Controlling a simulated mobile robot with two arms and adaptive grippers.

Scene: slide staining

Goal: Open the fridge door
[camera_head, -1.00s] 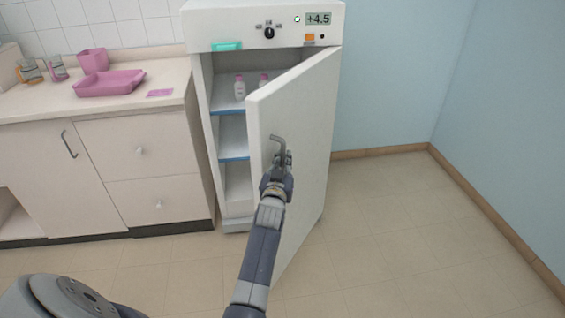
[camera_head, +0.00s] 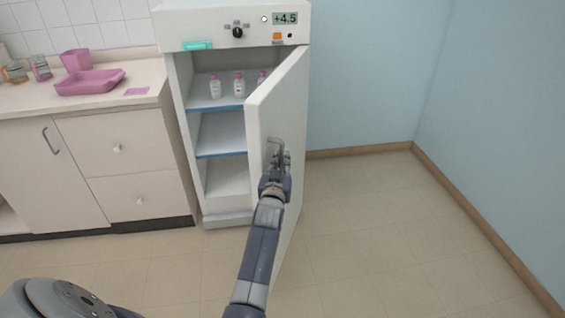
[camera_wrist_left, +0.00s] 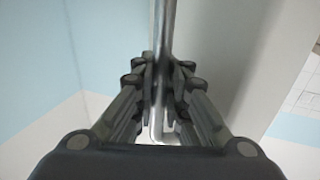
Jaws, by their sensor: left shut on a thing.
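The white fridge (camera_head: 222,22) stands against the back wall with its door (camera_head: 282,108) swung well open to the right. Several small white bottles with pink caps (camera_head: 239,85) stand on its top shelf. My left gripper (camera_head: 277,160) is at the grey metal door handle (camera_head: 275,143). In the left wrist view the two fingers (camera_wrist_left: 160,85) are closed around the bar of the handle (camera_wrist_left: 163,30). The lower part of the door is partly hidden by my left arm. My right gripper is not in view.
A counter with drawers (camera_head: 130,150) stands left of the fridge, with a pink tray (camera_head: 90,83) on top. The floor right of the door is clear up to the blue wall (camera_head: 375,80).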

